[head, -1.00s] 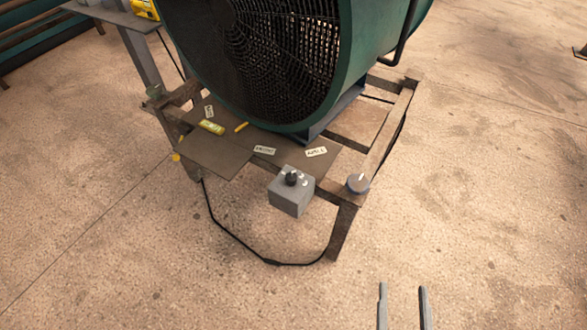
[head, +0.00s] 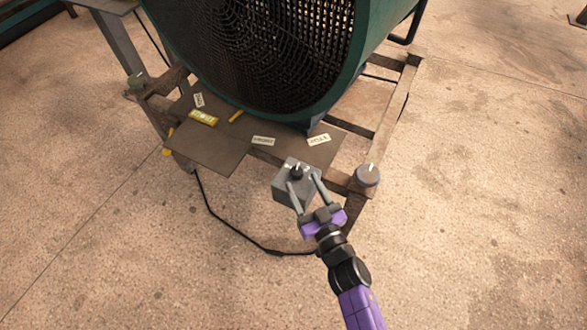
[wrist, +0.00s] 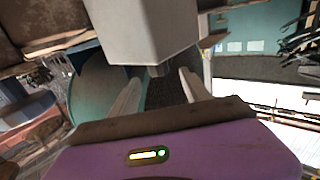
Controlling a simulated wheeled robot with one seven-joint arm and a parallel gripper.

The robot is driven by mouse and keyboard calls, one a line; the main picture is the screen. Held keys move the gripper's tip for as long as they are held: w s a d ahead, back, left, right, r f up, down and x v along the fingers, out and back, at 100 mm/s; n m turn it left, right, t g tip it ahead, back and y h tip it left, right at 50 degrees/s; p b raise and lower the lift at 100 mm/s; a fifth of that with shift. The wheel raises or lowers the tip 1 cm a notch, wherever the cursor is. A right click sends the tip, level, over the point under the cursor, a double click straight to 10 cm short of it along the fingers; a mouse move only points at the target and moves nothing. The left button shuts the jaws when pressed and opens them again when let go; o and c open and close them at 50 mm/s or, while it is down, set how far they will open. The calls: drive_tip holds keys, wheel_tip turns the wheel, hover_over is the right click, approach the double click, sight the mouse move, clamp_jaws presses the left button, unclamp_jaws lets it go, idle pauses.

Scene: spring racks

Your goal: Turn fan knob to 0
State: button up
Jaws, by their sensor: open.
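The fan knob (head: 297,171) is a small black knob on top of a grey control box (head: 281,188) at the front of the fan's stand. My gripper (head: 303,179) is open, with its fingertips at the box, one on either side of the knob or very near it. I cannot tell whether the fingers touch the knob. Its pointer and the dial marks are too small to read.
The large green fan (head: 270,50) stands right behind the box. A round grey dial-like piece (head: 367,176) with a white mark sits on the stand's corner at the right. A black cable (head: 235,235) loops below. The floor at the right is clear.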

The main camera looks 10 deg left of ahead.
sight(298, 174)
drive_tip(key=shift+b+x, duration=0.6)
drive_tip(key=shift+x, duration=2.15)
clamp_jaws()
